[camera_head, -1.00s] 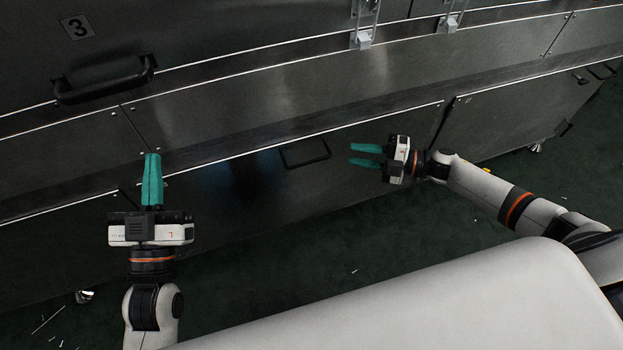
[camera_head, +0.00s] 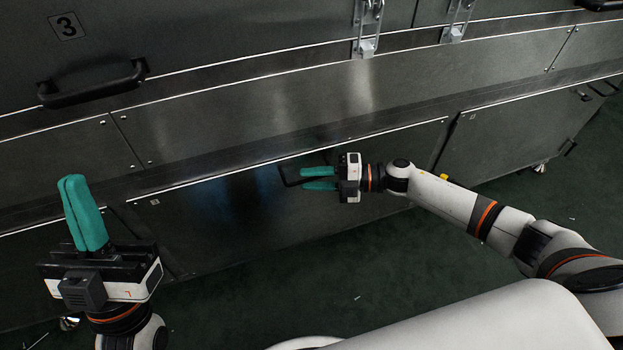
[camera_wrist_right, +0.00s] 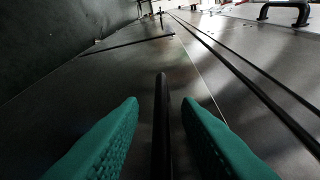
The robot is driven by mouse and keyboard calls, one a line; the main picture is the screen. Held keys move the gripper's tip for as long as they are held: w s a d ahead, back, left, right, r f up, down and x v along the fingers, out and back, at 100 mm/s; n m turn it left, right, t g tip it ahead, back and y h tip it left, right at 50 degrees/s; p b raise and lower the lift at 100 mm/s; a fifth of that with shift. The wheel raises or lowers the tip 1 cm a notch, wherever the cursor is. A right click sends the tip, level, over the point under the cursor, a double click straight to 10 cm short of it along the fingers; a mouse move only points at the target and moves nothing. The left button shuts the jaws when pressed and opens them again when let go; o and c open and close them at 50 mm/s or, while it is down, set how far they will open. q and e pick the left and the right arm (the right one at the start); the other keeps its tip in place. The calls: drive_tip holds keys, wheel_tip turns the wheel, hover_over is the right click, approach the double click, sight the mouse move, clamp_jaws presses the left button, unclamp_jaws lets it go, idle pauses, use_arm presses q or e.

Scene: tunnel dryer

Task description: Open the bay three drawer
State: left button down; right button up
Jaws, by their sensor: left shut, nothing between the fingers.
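A wide dark metal drawer front (camera_head: 230,215) with a small label at its upper left, too small to read, lies below the panel marked 3. Its black bar handle (camera_head: 287,174) is partly hidden by my right gripper (camera_head: 305,178). The right gripper's teal fingers are open, one on each side of the handle. In the right wrist view the handle bar (camera_wrist_right: 162,125) runs between the two spread fingers (camera_wrist_right: 160,103), with a visible gap on both sides. My left gripper (camera_head: 73,180) is shut and empty, in front of the machine at the left.
An upper panel carries a 3 plate (camera_head: 67,26) and a larger black handle (camera_head: 93,84). Metal latches (camera_head: 368,30) hang at the top. Another lower front (camera_head: 520,125) stands to the right. The dark green floor (camera_head: 400,250) is clear apart from small scraps.

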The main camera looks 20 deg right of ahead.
drive_tip(key=shift+w+a, duration=0.15)
drive_tip(key=shift+a, duration=0.15)
clamp_jaws()
